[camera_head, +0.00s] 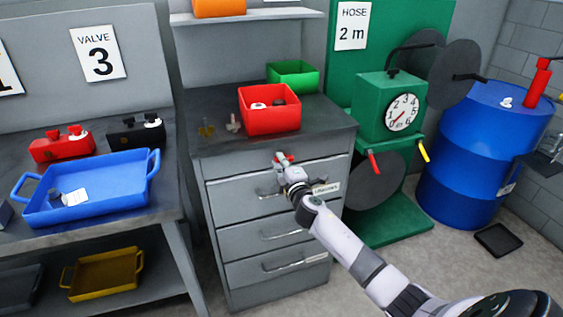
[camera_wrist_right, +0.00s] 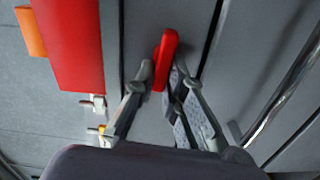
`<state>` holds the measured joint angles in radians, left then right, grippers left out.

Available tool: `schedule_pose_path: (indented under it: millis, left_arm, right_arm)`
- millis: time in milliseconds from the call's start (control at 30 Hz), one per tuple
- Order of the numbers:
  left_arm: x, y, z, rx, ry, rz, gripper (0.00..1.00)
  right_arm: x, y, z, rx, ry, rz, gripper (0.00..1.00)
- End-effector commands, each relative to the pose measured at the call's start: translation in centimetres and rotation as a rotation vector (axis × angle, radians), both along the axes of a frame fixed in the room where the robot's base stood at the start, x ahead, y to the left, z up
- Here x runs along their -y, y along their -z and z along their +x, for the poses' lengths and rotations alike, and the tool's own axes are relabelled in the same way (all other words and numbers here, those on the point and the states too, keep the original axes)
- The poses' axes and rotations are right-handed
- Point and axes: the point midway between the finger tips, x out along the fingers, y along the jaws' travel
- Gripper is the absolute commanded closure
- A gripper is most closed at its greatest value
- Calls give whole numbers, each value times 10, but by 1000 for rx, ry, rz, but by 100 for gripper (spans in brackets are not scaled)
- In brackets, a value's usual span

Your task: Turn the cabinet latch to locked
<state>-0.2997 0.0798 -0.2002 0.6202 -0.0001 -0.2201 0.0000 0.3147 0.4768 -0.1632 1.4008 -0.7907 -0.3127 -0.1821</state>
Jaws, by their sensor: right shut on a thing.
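The cabinet latch (camera_head: 289,158) is a small red lever at the top front of the grey drawer cabinet (camera_head: 216,228). My right gripper (camera_head: 284,162) is at the latch, above the top drawer's handle. In the wrist view its fingers (camera_wrist_right: 165,72) are shut on the lever, one on each side. The fingers hide part of the lever and its base. My left gripper is in neither view.
A red bin (camera_head: 270,117) and a green bin (camera_head: 293,76) stand on the cabinet top, with small fittings (camera_head: 233,123) beside them. Drawer handles (camera_head: 282,236) stick out below. A green hose stand (camera_head: 388,107) stands to the right, a bench with a blue tray (camera_head: 95,207) to the left.

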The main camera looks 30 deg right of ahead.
Motion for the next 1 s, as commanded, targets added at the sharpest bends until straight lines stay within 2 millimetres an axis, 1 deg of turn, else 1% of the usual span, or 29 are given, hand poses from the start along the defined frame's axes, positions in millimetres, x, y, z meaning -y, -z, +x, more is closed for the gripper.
schedule_pose_path:
  millis: [300,800,833,1000]
  left_arm:
    - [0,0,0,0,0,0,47]
    - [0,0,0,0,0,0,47]
    - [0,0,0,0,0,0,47]
    - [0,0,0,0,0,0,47]
  right_arm:
    - [0,2,0,-27,1,-104,100]
    - [0,3,0,-32,1,-123,100]
    - [0,3,0,-32,1,-123,88]
    - [0,3,0,-30,1,-121,76]
